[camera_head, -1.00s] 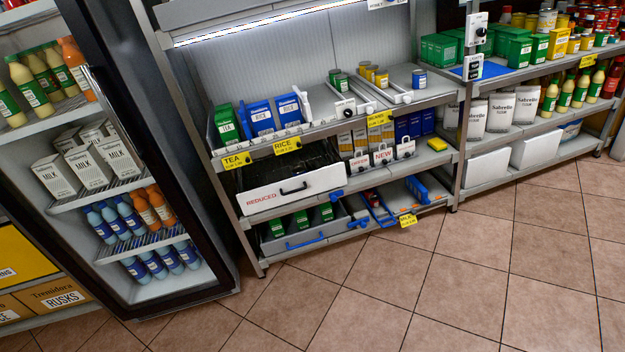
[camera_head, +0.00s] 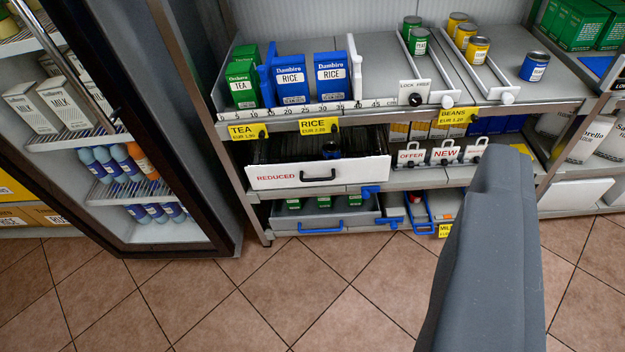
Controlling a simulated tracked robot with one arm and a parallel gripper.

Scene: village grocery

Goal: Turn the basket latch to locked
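A white plate (camera_head: 414,91) marked LOCK and FREE is on the front edge of the upper shelf, with a dark round knob (camera_head: 416,99) on it. The knob's pointing direction is too small to tell. Below it is a pulled-out white drawer (camera_head: 270,177) marked REDUCED, with a blue piece (camera_head: 371,191) at its lower right corner. A grey bin (camera_head: 283,219) with a blue handle sits on the bottom shelf. I cannot tell which of these belongs to the basket latch. My gripper's fingers do not show. A grey part of my arm fills the lower right and hides some shelf.
Tea and rice boxes (camera_head: 291,86) stand left of the plate, and cans (camera_head: 418,41) stand in lanes behind it. A glass-door fridge (camera_head: 165,233) stands at the left. The tiled floor (camera_head: 270,290) in front of the shelves is clear.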

